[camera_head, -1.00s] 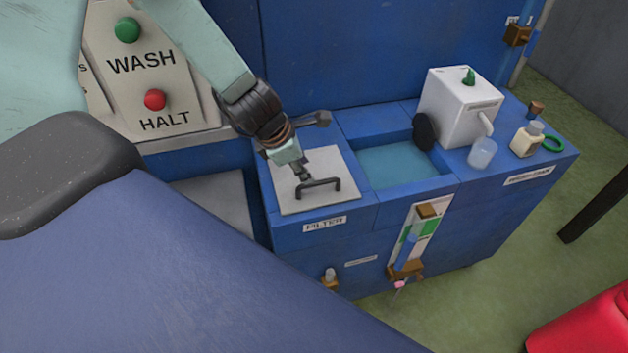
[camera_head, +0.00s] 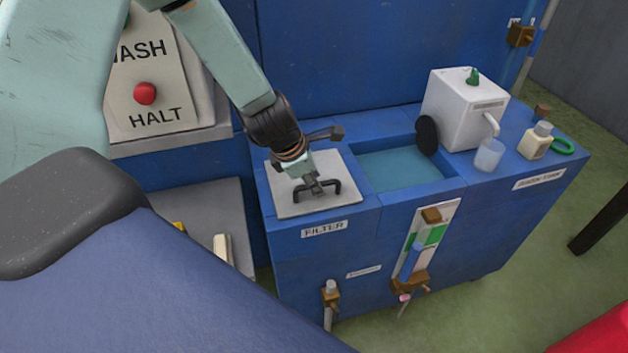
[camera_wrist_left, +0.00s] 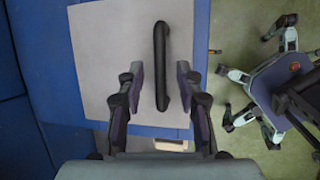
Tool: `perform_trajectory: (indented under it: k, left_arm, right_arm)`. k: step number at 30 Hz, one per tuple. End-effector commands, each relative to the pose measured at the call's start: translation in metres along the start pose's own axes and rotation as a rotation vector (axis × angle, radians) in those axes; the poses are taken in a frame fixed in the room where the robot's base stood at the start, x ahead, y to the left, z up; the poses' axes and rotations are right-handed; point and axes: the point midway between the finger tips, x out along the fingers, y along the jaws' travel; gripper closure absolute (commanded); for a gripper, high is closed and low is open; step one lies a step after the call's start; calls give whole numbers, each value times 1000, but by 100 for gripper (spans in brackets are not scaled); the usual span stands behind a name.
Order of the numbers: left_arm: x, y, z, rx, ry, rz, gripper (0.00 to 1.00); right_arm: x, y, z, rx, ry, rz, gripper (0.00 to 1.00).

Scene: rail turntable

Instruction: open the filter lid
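The filter lid (camera_head: 288,203) is a flat pale grey square plate on the blue tank top, behind the FILTER label. It lies flat and looks closed. Its dark bar handle (camera_head: 334,186) stands up near the front edge. My left gripper (camera_head: 316,188) is over the handle. In the left wrist view the lid (camera_wrist_left: 100,60) fills the upper middle. The handle (camera_wrist_left: 160,50) runs between the two spread fingers of my left gripper (camera_wrist_left: 158,85), with gaps on both sides. Whether the fingertips reach down to handle height is unclear. My right gripper is not in view.
Right of the lid is an open water basin (camera_head: 400,168). Beyond it stand a white box (camera_head: 463,112), a clear cup (camera_head: 489,154), a cream bottle (camera_head: 535,140) and a green ring (camera_head: 563,146). A WASH/HALT panel (camera_head: 160,75) is at the left.

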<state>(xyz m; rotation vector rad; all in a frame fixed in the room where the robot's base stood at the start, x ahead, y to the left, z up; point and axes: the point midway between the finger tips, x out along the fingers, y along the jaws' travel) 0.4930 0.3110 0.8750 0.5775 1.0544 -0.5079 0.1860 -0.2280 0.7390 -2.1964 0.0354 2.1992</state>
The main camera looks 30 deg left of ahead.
Motion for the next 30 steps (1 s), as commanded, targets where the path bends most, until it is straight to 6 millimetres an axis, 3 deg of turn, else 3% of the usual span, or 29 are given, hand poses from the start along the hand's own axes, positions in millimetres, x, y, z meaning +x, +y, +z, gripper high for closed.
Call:
perform_trajectory:
  k: [3, 16, 30]
  left_arm:
    - [0, 0, 0, 0, 0, 0, 64]
    - [0, 0, 0, 0, 0, -1, 100]
    - [0, -1, -1, -1, 1, -1, 100]
  right_arm:
    - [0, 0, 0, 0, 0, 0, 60]
    - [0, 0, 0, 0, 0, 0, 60]
    - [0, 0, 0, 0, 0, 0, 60]
